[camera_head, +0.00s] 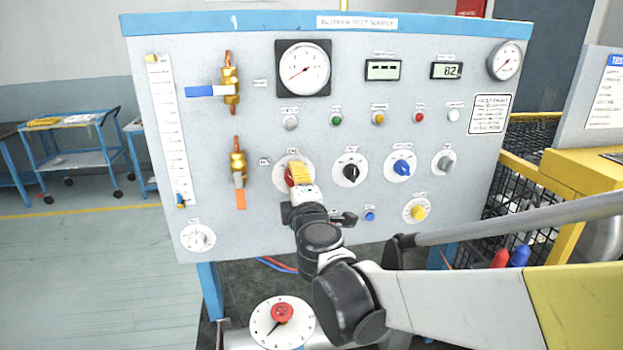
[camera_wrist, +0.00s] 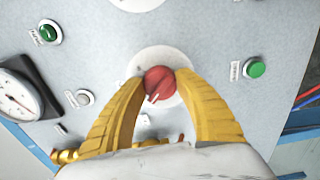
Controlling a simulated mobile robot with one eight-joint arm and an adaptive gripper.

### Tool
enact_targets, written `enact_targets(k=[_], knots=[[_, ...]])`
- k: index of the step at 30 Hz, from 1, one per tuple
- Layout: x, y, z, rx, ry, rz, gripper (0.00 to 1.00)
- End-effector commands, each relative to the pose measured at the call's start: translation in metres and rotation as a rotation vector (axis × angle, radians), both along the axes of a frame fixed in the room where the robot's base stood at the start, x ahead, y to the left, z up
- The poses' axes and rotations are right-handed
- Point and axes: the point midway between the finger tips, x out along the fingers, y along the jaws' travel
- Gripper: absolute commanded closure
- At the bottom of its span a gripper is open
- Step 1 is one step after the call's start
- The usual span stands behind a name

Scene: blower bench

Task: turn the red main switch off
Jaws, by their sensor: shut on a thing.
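In the head view the switch (camera_head: 289,177) shows only as a red edge behind my gripper. My gripper (camera_wrist: 160,88) has yellow fingers, one on each side of the red knob, closed on it. In the head view my gripper (camera_head: 300,174) reaches the panel from below, and its fingers cover most of the knob and part of its plate. The knob's exact setting cannot be read.
A black knob (camera_head: 351,171) sits right of the switch, then a blue knob (camera_head: 402,167). A red knob on a white dial (camera_head: 282,313) is low in front. Indicator lights (camera_head: 336,120) sit above.

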Motion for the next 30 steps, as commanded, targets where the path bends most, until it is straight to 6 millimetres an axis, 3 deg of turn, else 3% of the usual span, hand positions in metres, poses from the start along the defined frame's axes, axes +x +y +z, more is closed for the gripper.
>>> enact_targets(k=[15,16,18,30], knots=[[0.0008,-0.0001,0.0008,-0.019,-0.006,-0.001,0.92],[0.0008,-0.0001,0.0008,-0.019,-0.006,-0.001,0.56],[0.0007,-0.0001,0.0007,-0.019,-0.006,-0.001,0.37],[-0.0075,-0.0018,0.0004,-0.018,-0.005,0.0,0.37]])
